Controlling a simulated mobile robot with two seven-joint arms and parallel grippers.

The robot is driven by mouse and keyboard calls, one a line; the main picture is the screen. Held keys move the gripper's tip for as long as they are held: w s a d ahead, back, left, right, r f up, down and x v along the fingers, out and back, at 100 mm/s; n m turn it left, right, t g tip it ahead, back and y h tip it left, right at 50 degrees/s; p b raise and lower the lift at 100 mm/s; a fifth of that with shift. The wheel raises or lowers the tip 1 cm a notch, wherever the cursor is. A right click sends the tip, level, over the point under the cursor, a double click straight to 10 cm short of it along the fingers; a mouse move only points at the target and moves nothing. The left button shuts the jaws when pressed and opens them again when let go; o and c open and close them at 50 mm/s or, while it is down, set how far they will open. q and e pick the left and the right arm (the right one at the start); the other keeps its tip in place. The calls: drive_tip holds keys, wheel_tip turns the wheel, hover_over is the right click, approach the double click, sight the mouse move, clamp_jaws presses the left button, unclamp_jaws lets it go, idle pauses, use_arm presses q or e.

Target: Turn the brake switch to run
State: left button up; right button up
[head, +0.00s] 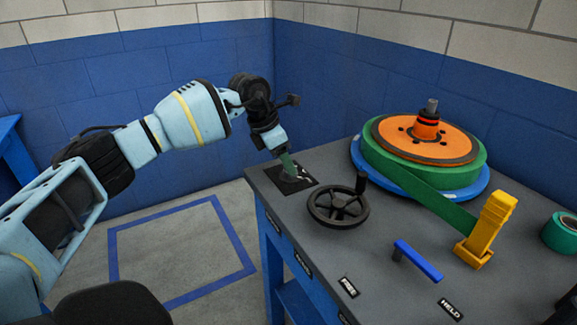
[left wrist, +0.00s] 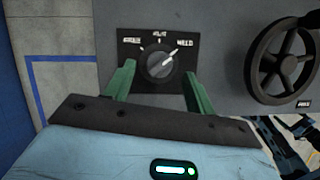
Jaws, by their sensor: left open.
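The brake switch (left wrist: 160,64) is a round dark knob on a black square plate (left wrist: 128,78), set in the grey bench top near its far left corner. In the left wrist view its white pointer line aims up and right, towards the right-hand label. Two more labels sit at upper left and top, too blurred to read surely. My left gripper (head: 288,168) points down over the plate (head: 310,181). Its green fingers are open, one on each side of the knob, with visible gaps; the left wrist view also shows this gripper (left wrist: 160,76). In the head view the fingers hide the knob.
A black handwheel (head: 338,207) stands right of the switch. Behind it is an orange and green reel (head: 425,138), its green band running to a yellow post (head: 488,230). A blue lever (head: 418,261) lies nearer the front. Blue walls stand behind the bench.

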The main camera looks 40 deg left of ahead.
use_arm(q)
drive_tip(key=shift+x, duration=1.4)
drive_tip(key=c, duration=1)
